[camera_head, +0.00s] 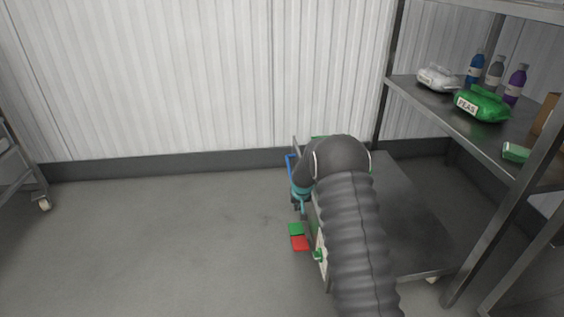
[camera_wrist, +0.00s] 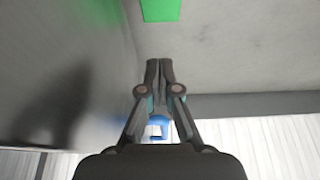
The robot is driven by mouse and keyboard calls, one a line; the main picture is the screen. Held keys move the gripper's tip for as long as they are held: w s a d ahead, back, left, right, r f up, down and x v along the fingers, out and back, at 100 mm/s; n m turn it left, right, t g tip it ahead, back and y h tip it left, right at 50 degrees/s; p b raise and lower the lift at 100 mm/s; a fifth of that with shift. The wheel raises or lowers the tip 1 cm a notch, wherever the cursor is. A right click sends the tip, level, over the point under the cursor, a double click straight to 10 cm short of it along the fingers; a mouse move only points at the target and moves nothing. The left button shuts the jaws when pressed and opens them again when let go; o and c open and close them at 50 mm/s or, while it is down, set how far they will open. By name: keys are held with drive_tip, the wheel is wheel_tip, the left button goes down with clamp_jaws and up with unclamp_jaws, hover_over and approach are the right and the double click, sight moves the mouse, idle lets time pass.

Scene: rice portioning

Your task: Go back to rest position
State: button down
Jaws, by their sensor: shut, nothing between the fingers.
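My gripper (camera_wrist: 160,66) is shut, with its two fingertips together and nothing between them in the wrist view. In the head view my dark, ribbed arm rises from the bottom and bends over at the middle right. My gripper (camera_head: 301,206) partly shows at the left side of the arm, pointing down above the floor. A blue object (camera_wrist: 158,126) shows behind the fingers in the wrist view. It also shows as a blue frame (camera_head: 291,165) beside the arm in the head view. The arm hides much of what lies behind it.
A metal shelf (camera_head: 432,110) at the right holds a white bag (camera_head: 437,78), a green peas bag (camera_head: 482,104) and several bottles. Green (camera_head: 296,229) and red (camera_head: 300,243) patches show beside the arm. A wheeled rack (camera_head: 22,180) stands far left. The left floor (camera_head: 150,235) is clear.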

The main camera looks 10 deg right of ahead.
drive_tip(key=s+f, duration=0.1)
drive_tip(key=s, duration=0.1)
drive_tip(key=s+f+g, duration=0.2)
drive_tip(key=s, duration=0.1)
drive_tip(key=shift+s, duration=0.3)
drive_tip(key=shift+g, duration=0.7)
drive_tip(key=s, duration=0.1)
drive_tip(key=s+r, duration=0.1)
drive_tip(key=s, duration=0.1)
drive_tip(key=s+r, duration=0.1)
drive_tip(key=s, duration=0.1)
drive_tip(key=s+r+t+p, duration=0.2)
drive_tip(key=s+r+p, duration=0.2)
drive_tip(key=s+r, duration=1.5)
drive_tip(key=s+r+t+p, duration=0.2)
drive_tip(key=s+r+p, duration=0.3)
drive_tip(key=s+r, duration=1.4)
wheel_tip(320, 180, up, 7)
drive_tip(key=shift+s+a+t, duration=0.25)
drive_tip(key=shift+s+t, duration=0.05)
drive_tip(key=shift+s, duration=0.1)
